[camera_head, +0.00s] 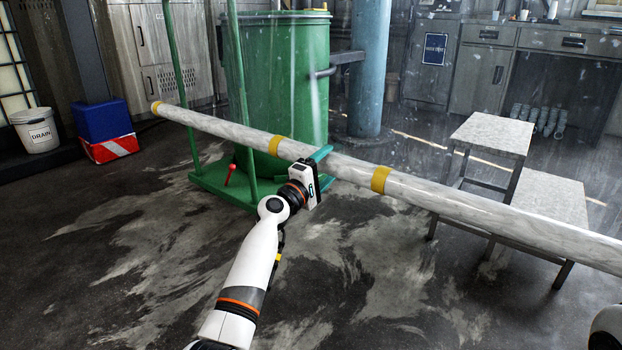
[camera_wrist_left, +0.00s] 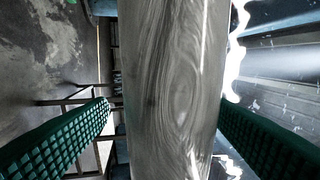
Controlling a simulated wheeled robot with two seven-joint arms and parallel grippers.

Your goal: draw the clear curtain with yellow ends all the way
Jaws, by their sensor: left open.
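A long, pale, marbled bar (camera_head: 465,202) with yellow bands (camera_head: 380,179) and a yellow left end (camera_head: 156,107) runs across the head view, sloping down to the right edge, where it leaves the picture. A clear, streaked sheet seems to hang behind it on the right; I cannot tell how it joins the bar. My left gripper (camera_head: 319,166) is at the bar between two yellow bands. In the left wrist view the bar (camera_wrist_left: 175,90) passes between the open green fingers (camera_wrist_left: 165,108); I cannot tell whether either touches it. My right gripper is not in view.
A green bin (camera_head: 285,85) on a green wheeled frame (camera_head: 215,185) stands behind the bar. A blue column (camera_head: 367,70), a grey step stool (camera_head: 495,135) and cabinets are farther right. A white bucket (camera_head: 37,132) and a blue box (camera_head: 102,120) stand left. The front floor is clear.

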